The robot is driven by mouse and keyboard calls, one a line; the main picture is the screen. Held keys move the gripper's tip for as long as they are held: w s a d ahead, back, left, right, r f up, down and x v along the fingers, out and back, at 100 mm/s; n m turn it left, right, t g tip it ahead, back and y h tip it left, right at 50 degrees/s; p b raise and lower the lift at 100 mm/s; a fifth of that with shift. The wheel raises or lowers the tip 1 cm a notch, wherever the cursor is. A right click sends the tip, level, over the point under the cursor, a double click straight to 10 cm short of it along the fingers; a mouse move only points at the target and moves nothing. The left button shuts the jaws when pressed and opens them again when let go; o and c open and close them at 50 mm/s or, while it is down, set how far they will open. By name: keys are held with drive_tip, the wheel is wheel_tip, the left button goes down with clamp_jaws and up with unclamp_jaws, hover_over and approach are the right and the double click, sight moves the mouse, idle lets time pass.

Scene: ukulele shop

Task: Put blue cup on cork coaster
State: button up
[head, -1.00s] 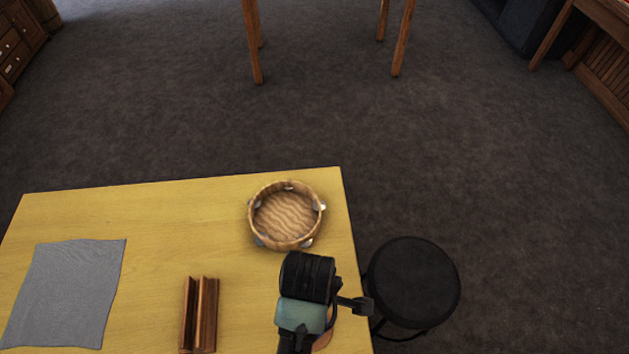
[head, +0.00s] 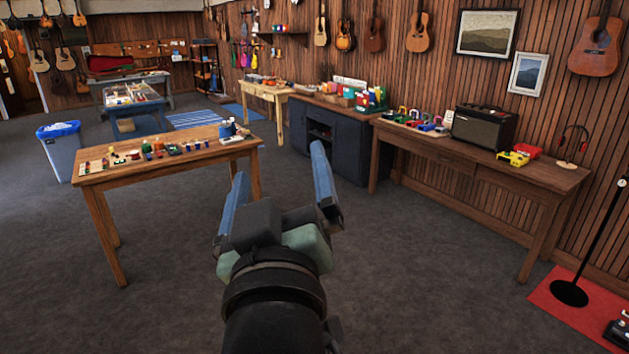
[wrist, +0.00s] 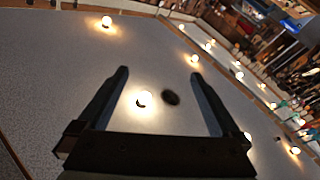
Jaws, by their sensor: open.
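My gripper (head: 279,166) is raised in the middle of the head view, its two blue fingers spread wide and empty. In the wrist view my gripper (wrist: 159,73) points up at the ceiling, with nothing between its fingers. I cannot pick out a blue cup or a cork coaster for certain in either view. Small blue things (head: 227,129) stand at the right end of a wooden table (head: 150,172), too small to identify.
Several small items line that wooden table. A blue cabinet (head: 318,140) and a long desk (head: 480,172) with an amplifier (head: 484,128) stand along the right wall. A bin (head: 62,150) is at left. A microphone stand (head: 569,293) stands on a red mat. Grey floor lies open between.

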drive_tip(key=s+d+r+m+t, duration=0.2)
drive_tip(key=s+r, duration=0.3)
drive_tip(key=r, duration=0.4)
drive_tip(key=s+d+r+m+t+h, duration=0.1)
drive_tip(key=s+r+m+t, duration=0.2)
drive_tip(key=r, duration=0.6)
drive_tip(key=s+t, duration=0.2)
drive_tip(key=s, duration=0.1)
drive_tip(key=shift+d+m, duration=0.3)
drive_tip(key=shift+d, duration=0.1)
